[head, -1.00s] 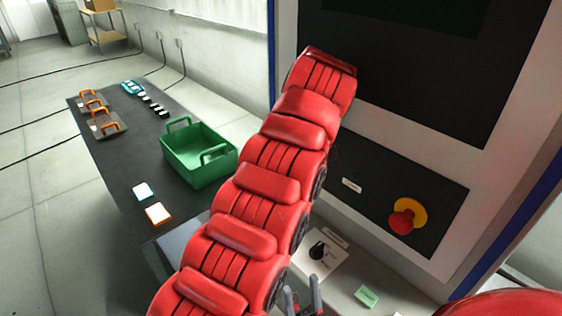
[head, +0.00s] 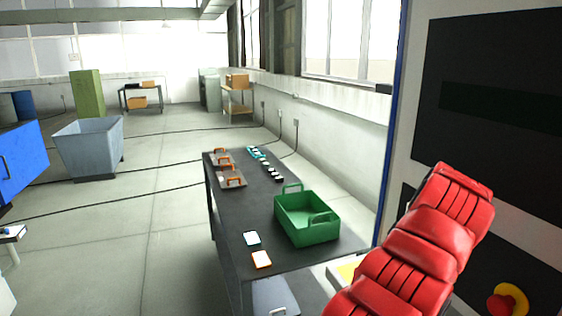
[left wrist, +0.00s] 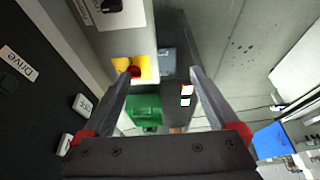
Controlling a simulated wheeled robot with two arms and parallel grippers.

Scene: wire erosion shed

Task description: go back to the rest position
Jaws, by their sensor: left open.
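My left gripper (left wrist: 162,73) shows in the left wrist view with its two dark fingers spread apart and nothing between the tips. Past the fingers are the machine's red knob on a yellow plate (left wrist: 148,66), a green bin (left wrist: 145,108) and the table. In the head view one red padded arm of mine rises at the lower right in front of the machine; no gripper shows there. My right gripper is in neither view.
The machine's dark panel (head: 490,60) with a red and yellow emergency stop (head: 507,301) fills the right. A dark table (head: 232,222) holds the green bin (head: 305,220), orange-handled plates (head: 232,183) and small cards. A grey tub (head: 90,148) stands left; floor between is clear.

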